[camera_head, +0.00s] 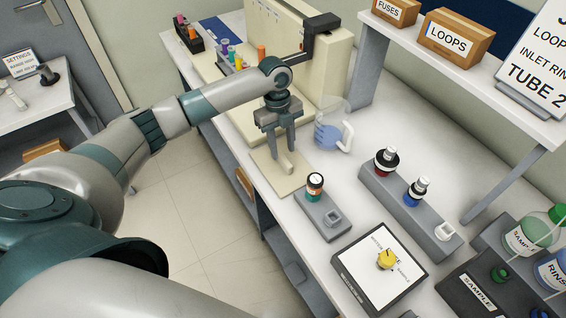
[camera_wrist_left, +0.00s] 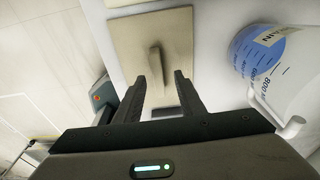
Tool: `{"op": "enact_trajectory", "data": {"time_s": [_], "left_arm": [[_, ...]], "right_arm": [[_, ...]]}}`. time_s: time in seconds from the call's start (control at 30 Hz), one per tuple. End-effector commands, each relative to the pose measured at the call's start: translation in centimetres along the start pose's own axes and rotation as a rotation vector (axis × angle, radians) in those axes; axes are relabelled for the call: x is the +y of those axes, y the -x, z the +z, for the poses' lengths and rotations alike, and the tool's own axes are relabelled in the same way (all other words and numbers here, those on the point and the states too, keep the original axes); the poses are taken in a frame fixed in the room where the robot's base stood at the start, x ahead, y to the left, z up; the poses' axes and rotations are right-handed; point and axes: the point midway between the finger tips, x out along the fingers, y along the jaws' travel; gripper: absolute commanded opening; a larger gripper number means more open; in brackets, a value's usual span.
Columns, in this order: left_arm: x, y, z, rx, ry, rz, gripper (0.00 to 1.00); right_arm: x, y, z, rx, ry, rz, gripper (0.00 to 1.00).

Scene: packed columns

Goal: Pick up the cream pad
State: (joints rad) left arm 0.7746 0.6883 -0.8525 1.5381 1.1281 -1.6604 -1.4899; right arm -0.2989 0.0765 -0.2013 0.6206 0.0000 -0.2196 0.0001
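The cream pad (camera_head: 279,181), a flat square plate with an upright handle, lies on the bench in the head view. It also shows in the left wrist view (camera_wrist_left: 178,32), with its handle (camera_wrist_left: 156,62) standing from the middle. My left gripper (camera_head: 283,152) is above the pad, pointing down. In the left wrist view the gripper (camera_wrist_left: 162,76) has its two fingers apart, with the handle in line with the gap between them. The fingers hide part of the pad. Nothing is held. My right gripper is not in view.
A clear jug (camera_head: 331,136) with blue liquid stands close right of the gripper. A cream instrument (camera_head: 285,42) stands behind. A grey block (camera_head: 323,214) with an orange-and-black-topped vial is in front of the pad. A shelf (camera_head: 470,60) overhangs at the right.

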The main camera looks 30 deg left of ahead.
Motion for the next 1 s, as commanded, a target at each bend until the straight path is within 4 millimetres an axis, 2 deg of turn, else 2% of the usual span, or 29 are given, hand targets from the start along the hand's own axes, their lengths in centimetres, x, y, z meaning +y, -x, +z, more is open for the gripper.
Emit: {"op": "enact_trajectory", "data": {"time_s": [0.13, 0.33, 0.83, 0.9, 1.0], "left_arm": [[0.5, -1.6, -0.2, 0.002, 0.001, 0.003, 0.36], [0.5, -3.7, -0.1, 0.001, 0.001, 0.001, 0.36], [0.4, -3.9, -0.1, 0.000, 0.000, 0.000, 0.36], [0.4, -3.9, -0.1, 0.000, 0.000, 0.000, 0.19], [0.4, -3.9, -0.1, 0.000, 0.000, 0.000, 0.00]], "right_arm": [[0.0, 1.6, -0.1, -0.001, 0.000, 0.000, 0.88], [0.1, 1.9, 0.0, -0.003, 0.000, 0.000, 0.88], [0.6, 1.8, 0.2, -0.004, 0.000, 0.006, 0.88], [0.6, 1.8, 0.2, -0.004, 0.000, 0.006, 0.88], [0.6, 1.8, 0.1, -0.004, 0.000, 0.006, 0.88]]}}
